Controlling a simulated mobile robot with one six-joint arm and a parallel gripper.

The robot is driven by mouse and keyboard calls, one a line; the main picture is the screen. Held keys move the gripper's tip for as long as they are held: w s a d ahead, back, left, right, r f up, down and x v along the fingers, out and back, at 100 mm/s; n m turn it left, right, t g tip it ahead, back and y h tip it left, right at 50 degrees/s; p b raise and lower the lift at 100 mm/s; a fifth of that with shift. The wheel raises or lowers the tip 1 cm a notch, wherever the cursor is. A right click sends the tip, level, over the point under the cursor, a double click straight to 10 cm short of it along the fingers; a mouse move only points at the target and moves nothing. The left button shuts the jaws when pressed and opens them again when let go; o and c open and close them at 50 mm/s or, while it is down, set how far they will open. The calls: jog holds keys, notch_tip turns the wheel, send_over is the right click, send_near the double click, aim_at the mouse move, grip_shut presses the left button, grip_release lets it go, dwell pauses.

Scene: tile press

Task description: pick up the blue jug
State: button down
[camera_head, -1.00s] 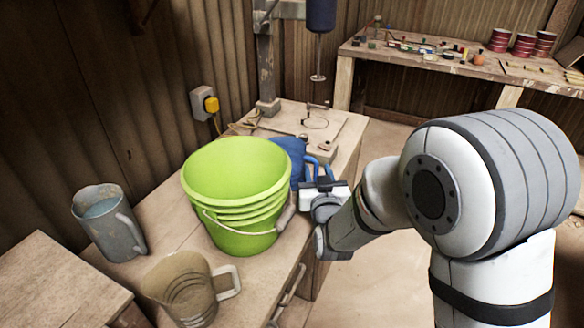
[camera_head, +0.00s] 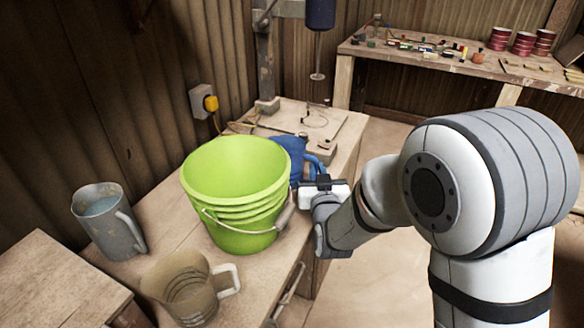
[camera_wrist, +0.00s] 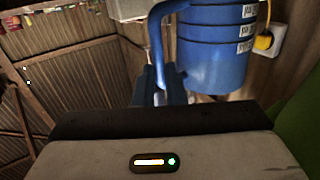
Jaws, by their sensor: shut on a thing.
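The blue jug (camera_head: 290,146) stands behind the green bucket (camera_head: 235,180) in the head view, which hides much of it. In the wrist view the jug (camera_wrist: 216,50) shows its ribbed body with small white labels and its handle (camera_wrist: 157,45). My gripper (camera_wrist: 165,88) is shut on the jug's handle. In the head view my gripper (camera_head: 322,182) is at the right side of the jug, close beside the bucket. Whether the jug's base touches the bench is hidden.
A grey jug (camera_head: 108,222) and a beige jug (camera_head: 186,287) stand on the bench left and in front of the bucket. A drill press (camera_head: 266,70) rises behind. A far table (camera_head: 430,58) holds cans and small items. Floor is free to the right.

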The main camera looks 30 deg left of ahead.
jog(key=shift+r, duration=0.2)
jog(key=shift+r, duration=4.55)
jog(key=w+a+r+n+g+y+p, duration=0.7)
jog(key=r+g+p, duration=0.25)
jog(key=p, duration=0.45)
jog(key=d+f+n+g+p, duration=0.4)
jog(key=n+g+p, duration=0.4)
jog(key=g+p, duration=0.2)
jog(key=shift+s+d+f+g+h+p, duration=0.15)
jog(key=shift+d+f+g+h+p, duration=0.2)
jog(key=shift+d+g, duration=0.35)
jog(key=shift+r, duration=0.1)
